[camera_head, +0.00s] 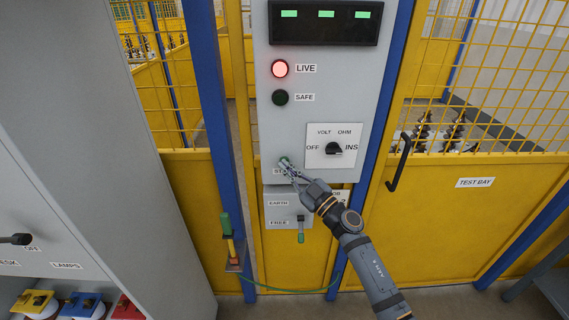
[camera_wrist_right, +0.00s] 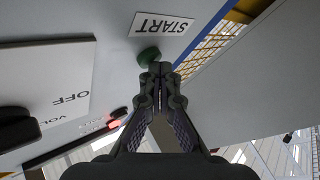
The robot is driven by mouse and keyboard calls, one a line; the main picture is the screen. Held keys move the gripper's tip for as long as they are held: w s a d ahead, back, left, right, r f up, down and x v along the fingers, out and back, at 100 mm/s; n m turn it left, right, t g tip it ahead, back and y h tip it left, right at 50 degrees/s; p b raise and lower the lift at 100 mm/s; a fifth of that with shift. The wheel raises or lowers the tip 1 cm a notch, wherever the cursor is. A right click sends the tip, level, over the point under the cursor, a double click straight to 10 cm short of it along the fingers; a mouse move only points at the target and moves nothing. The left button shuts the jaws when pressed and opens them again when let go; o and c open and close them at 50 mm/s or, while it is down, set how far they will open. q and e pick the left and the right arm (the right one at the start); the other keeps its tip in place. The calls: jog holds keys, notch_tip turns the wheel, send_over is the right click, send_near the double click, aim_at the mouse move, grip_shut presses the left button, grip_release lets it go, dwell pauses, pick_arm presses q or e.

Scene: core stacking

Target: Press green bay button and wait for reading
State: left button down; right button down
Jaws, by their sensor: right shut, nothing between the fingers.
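The green button (camera_head: 284,161) is on the grey panel (camera_head: 270,130), by a START label that my gripper partly covers in the head view. In the right wrist view the green button (camera_wrist_right: 149,56) sits just beyond my fingertips, beside the START label (camera_wrist_right: 161,26). My right gripper (camera_head: 285,168) is shut and empty, its tips close to the button; I cannot tell whether they touch it. It also shows in the right wrist view (camera_wrist_right: 160,70). The display (camera_head: 323,16) shows three green dashes. My left gripper is not in view.
The red LIVE lamp (camera_head: 280,69) is lit and the SAFE lamp (camera_head: 280,98) is dark. A rotary knob (camera_head: 334,148) sits right of the button. An EARTH/FREE lever (camera_head: 301,224) is below. The yellow TEST BAY door (camera_head: 440,215) with a black handle (camera_head: 399,163) is at right.

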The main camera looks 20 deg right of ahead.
jog(key=shift+s, duration=0.1)
jog(key=shift+s+a+p, duration=0.25)
jog(key=shift+s+p, duration=0.2)
jog(key=shift+s, duration=0.35)
jog(key=s, duration=0.2)
jog(key=s+a+p, duration=0.1)
jog(key=s, duration=0.1)
jog(key=shift+s+a+p, duration=0.2)
jog(key=shift+s+p, duration=0.1)
jog(key=shift+s, duration=0.1)
jog(key=shift+d, duration=0.1)
